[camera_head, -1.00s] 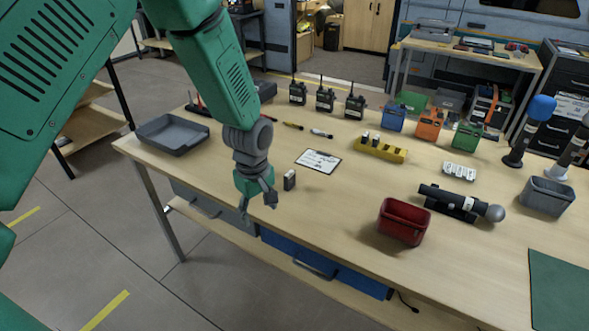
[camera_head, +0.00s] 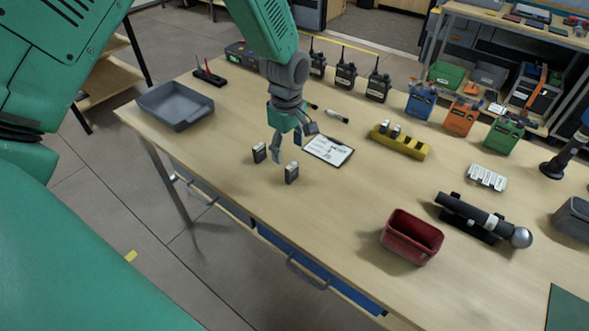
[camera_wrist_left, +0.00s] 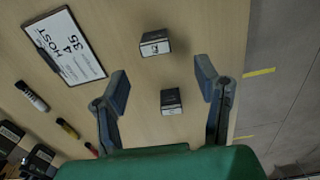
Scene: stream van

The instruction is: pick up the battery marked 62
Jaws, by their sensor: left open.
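Two small dark batteries with pale labels stand on the table. The nearer battery (camera_head: 291,173) shows in the left wrist view (camera_wrist_left: 155,43), where its label seems to carry digits, possibly 62, too small to be sure. The other battery (camera_head: 259,152) stands to its left, nearer the table's left edge; its label in the left wrist view (camera_wrist_left: 171,101) is unreadable. My left gripper (camera_head: 293,142) is open and empty, above the table close behind both batteries. In the left wrist view its fingers (camera_wrist_left: 162,76) spread on either side of the farther battery. My right gripper is not in view.
A clipboard (camera_head: 328,150) lies right of the gripper, with markers (camera_head: 337,116) and radios (camera_head: 346,75) behind. A grey tray (camera_head: 175,122) sits left. The table in front is clear.

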